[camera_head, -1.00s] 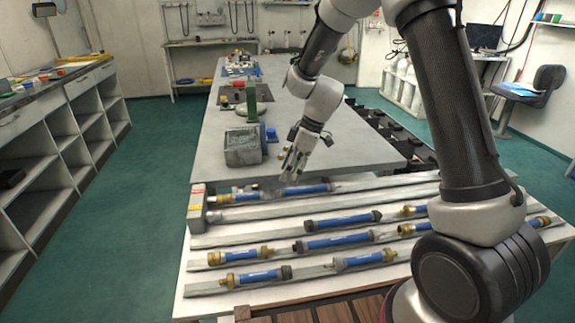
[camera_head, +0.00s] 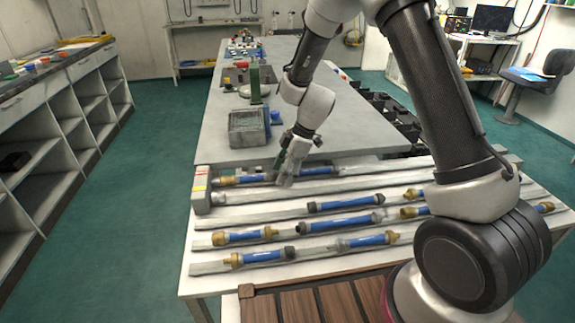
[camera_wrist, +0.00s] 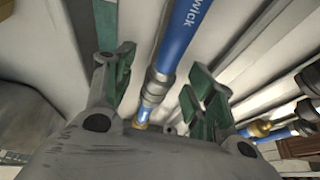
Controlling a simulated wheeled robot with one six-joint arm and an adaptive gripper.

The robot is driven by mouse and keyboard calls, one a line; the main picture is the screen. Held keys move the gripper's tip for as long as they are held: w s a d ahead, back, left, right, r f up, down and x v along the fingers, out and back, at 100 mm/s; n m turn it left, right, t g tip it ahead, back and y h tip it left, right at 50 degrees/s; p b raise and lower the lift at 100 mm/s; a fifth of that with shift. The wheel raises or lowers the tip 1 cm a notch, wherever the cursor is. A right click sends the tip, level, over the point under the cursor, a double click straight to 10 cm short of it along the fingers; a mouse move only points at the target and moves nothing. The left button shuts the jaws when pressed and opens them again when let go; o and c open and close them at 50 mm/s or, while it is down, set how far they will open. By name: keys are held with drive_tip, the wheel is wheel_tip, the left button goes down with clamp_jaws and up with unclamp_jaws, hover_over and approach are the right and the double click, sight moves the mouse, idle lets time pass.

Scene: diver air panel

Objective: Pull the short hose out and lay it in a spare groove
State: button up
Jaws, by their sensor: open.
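Several blue hoses with brass or grey ends lie in rows on a pale grooved rack (camera_head: 215,222). My gripper (camera_head: 284,178) is low over the rearmost hose (camera_head: 250,179), hiding its middle. In the wrist view my open fingers (camera_wrist: 160,88) stand on either side of a blue hose (camera_wrist: 186,28) with a grey collar and brass tip. Contact with it cannot be made out. Other hoses are a middle one (camera_head: 345,203), a longer one in front of it (camera_head: 340,223), a brass-ended one at left (camera_head: 245,236) and two in the front row (camera_head: 262,256) (camera_head: 362,240).
A grey block with coloured labels (camera_head: 201,188) stands at the rack's left end. The grey bench (camera_head: 220,120) behind carries a grey box (camera_head: 247,128) and a green upright part (camera_head: 255,82). A bare strip (camera_head: 250,212) shows left of the middle hose.

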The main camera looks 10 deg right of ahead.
sight(310, 173)
clamp_jaws()
drive_tip(key=shift+d, duration=0.15)
drive_tip(key=shift+d, duration=1.55)
